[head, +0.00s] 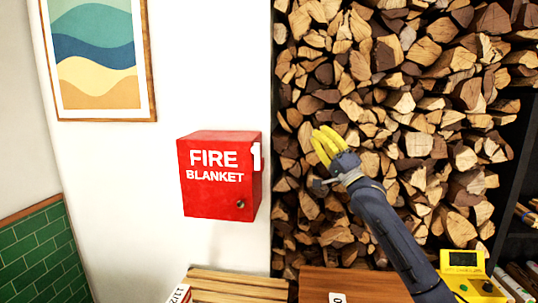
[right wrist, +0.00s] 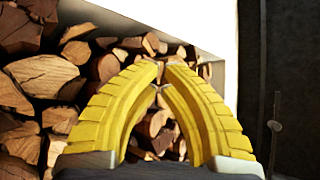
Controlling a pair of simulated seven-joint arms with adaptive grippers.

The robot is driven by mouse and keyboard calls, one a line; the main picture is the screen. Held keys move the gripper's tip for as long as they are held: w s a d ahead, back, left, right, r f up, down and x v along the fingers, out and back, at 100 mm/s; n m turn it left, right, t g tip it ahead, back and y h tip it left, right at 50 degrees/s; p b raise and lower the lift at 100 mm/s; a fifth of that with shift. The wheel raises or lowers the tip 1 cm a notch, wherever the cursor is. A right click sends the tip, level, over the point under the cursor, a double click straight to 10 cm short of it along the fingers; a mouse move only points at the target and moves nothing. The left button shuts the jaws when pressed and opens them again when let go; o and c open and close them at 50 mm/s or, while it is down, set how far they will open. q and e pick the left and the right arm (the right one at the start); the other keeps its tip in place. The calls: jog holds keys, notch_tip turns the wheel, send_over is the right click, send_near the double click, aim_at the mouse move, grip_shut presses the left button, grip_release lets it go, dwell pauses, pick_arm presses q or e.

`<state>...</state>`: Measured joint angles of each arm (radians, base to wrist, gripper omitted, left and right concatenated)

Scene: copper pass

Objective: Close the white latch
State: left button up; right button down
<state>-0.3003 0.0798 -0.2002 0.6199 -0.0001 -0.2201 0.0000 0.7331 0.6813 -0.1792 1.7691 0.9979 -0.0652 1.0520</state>
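The white latch (head: 256,157) is a small upright piece at the upper right front edge of the red fire blanket box (head: 215,175), which is fixed to the white wall in the head view. A small round knob (head: 240,204) sits low on the box front. My right gripper (head: 322,143) has yellow fingers and is to the right of the box, apart from the latch, in front of the stacked logs. In the right wrist view its fingertips (right wrist: 163,64) meet, with nothing seen between them. The latch does not show there. My left gripper is not in view.
Stacked firewood (head: 440,90) fills the right side behind my right arm. A framed wave picture (head: 100,60) hangs at upper left. Wooden surfaces (head: 235,285) lie below, and a yellow device (head: 463,259) stands at lower right. The space between gripper and box looks clear.

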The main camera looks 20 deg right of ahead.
aim_at(256, 158)
jog(key=a+f+m+g+y, duration=0.2)
jog(key=a+f+m+g, duration=0.2)
jog(key=f, duration=0.7)
jog(key=shift+w+a+f+m+g+y, duration=0.3)
jog(key=shift+a+m+g+y, duration=0.1)
jog(key=shift+a+m, duration=0.55)
jog(key=shift+w+r, duration=0.1)
jog(key=w+a+r, duration=0.5)
jog(key=w+a, duration=0.1)
jog(key=a, duration=0.2)
jog(key=shift+a, duration=0.1)
jog(key=shift+w+r, duration=0.1)
